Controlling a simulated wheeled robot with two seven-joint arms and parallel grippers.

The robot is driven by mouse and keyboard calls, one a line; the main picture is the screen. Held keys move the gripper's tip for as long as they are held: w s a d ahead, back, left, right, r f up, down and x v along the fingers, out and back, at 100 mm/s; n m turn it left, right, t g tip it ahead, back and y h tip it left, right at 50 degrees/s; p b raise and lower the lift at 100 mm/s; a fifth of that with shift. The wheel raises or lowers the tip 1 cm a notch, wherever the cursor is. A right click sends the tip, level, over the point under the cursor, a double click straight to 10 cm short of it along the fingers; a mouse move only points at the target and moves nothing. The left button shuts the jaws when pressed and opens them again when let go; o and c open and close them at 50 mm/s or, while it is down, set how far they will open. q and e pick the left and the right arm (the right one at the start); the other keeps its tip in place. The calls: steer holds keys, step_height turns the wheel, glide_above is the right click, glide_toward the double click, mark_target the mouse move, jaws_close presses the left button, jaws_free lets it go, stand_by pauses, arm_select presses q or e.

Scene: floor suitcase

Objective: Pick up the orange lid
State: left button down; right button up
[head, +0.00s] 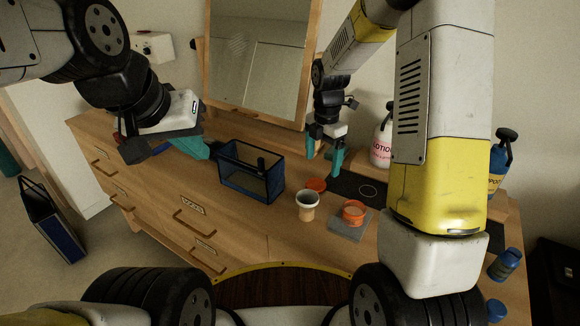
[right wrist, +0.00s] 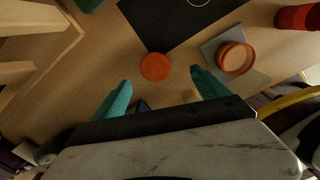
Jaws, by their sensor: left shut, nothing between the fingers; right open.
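The orange lid (head: 316,184) is a flat round disc on the wooden dresser top. In the right wrist view the orange lid (right wrist: 155,66) lies beyond my fingertips, between their lines. My right gripper (head: 324,158) points down above the dresser, open and empty, just behind and above the lid. Its two teal fingers also show in the right wrist view (right wrist: 161,84), apart from the lid. My left gripper (head: 205,150) is shut and empty at the left, by the blue-framed basket (head: 235,185).
A cream cup (head: 307,208) stands in front of the lid. A grey square (head: 346,229) bearing an orange round dish (head: 353,211) is to the right. A dark mat (head: 372,188), lotion bottle (head: 381,145) and mirror (head: 258,60) are behind. A red cylinder (right wrist: 298,17) shows in the wrist view.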

mark_target(316, 184)
steer(key=shift+w+a+f+n, duration=0.3)
steer(key=shift+f, duration=0.2)
steer(key=shift+a+f, duration=0.15)
steer(key=shift+f, duration=0.15)
step_height(316, 184, down, 7)
steer(key=shift+a+f, duration=0.1)
steer(key=shift+a, duration=0.05)
steer(key=c, duration=1.4)
